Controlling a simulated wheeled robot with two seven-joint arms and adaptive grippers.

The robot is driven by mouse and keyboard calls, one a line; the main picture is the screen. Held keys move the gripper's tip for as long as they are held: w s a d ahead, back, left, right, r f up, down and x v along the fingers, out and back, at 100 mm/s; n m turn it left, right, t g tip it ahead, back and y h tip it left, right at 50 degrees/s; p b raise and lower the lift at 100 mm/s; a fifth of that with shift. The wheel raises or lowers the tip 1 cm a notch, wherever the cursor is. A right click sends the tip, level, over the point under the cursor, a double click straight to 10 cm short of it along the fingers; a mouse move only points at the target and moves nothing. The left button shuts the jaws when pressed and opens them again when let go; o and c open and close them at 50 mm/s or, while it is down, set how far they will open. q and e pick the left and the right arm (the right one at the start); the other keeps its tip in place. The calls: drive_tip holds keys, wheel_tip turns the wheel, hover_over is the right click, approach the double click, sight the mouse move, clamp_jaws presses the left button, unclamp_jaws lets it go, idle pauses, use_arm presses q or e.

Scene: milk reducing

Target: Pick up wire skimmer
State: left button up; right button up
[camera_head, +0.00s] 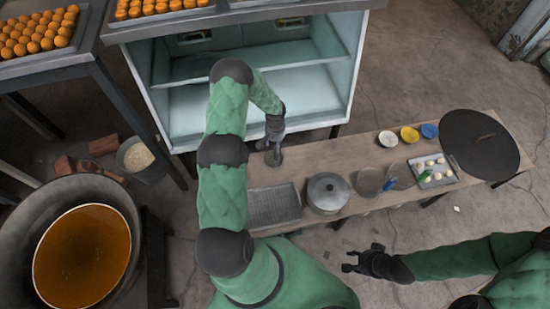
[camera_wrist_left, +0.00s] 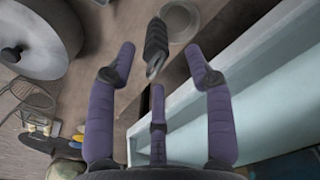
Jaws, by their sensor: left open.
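My left gripper (camera_head: 274,138) points down over the back left part of the wooden table (camera_head: 310,158), in front of the cabinet. In the left wrist view its purple-grey fingers (camera_wrist_left: 165,80) are spread and empty. A dark ribbed handle with a metal loop end (camera_wrist_left: 155,45) lies just beyond them, beside a shallow round grey piece (camera_wrist_left: 180,20). I cannot tell whether they join as the wire skimmer. A round dark piece (camera_head: 273,158) shows below the gripper in the head view. My right gripper (camera_head: 362,258) is apart from the table, fingers spread and empty.
A lidded pot (camera_head: 327,192), a grey rack (camera_head: 273,205), round mesh-like items (camera_head: 370,181), small bowls (camera_head: 410,135), a tray (camera_head: 434,183) and a large black disc (camera_head: 480,140) occupy the table. The open cabinet (camera_head: 265,70) stands close behind my left gripper.

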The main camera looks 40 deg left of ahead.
sight(276, 158)
use_arm(q)
wheel_tip(276, 158, down, 2)
drive_tip(key=shift+f+b, duration=0.25)
drive_tip(key=shift+b, duration=0.05)
drive_tip(key=f, duration=0.1)
drive_tip(key=f+b, duration=0.2)
drive_tip(key=f, duration=0.1)
drive_tip(key=shift+w+d+f, duration=0.1)
drive_tip(key=shift+w+d, duration=0.05)
drive_tip(key=shift+d, duration=0.15)
drive_tip(key=shift+f, duration=0.45)
clamp_jaws()
